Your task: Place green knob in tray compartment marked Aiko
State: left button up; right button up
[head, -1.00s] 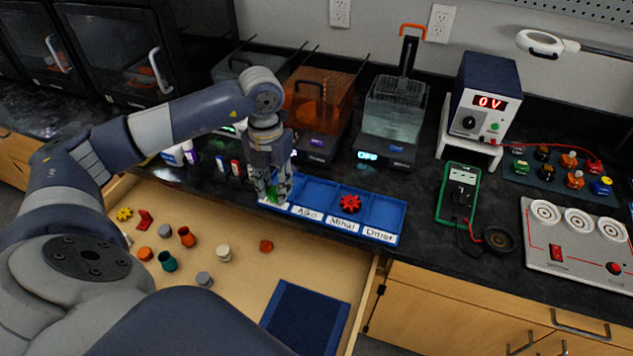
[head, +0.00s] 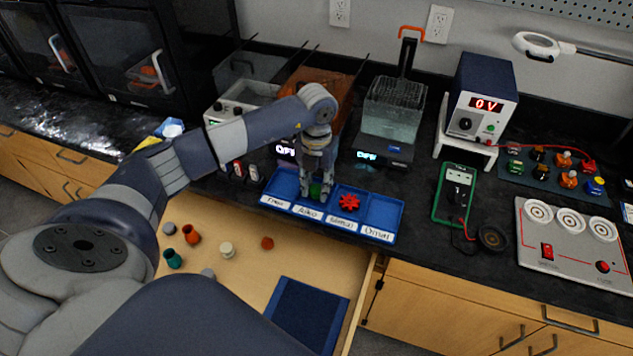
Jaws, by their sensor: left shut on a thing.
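The blue tray (head: 397,207) lies on the black counter, with a row of compartments and white name labels on its front edge. The Aiko label (head: 308,212) is second from the left. My left gripper (head: 315,190) points down over the Aiko compartment, shut on the green knob (head: 315,190). The knob shows low between the fingertips; I cannot tell whether it touches the compartment floor. A red gear-like piece (head: 349,202) lies in the compartment to the right, marked Mihai. My right gripper is not in view.
An open wooden drawer (head: 215,240) below the tray holds several small knobs and a dark blue mat (head: 304,316). A water bath (head: 392,118) stands behind the tray. A green multimeter (head: 456,195) and a power supply (head: 482,105) are to the right.

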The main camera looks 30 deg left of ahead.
aim_at(317, 189)
pick_arm(q)
jog(key=o, duration=0.4)
jog(key=shift+f, duration=0.1)
jog(key=shift+o, duration=0.2)
jog(key=shift+r, duration=0.6)
notch_tip(317, 189, up, 11)
jog(key=b, duration=0.1)
jog(key=shift+b, duration=0.4)
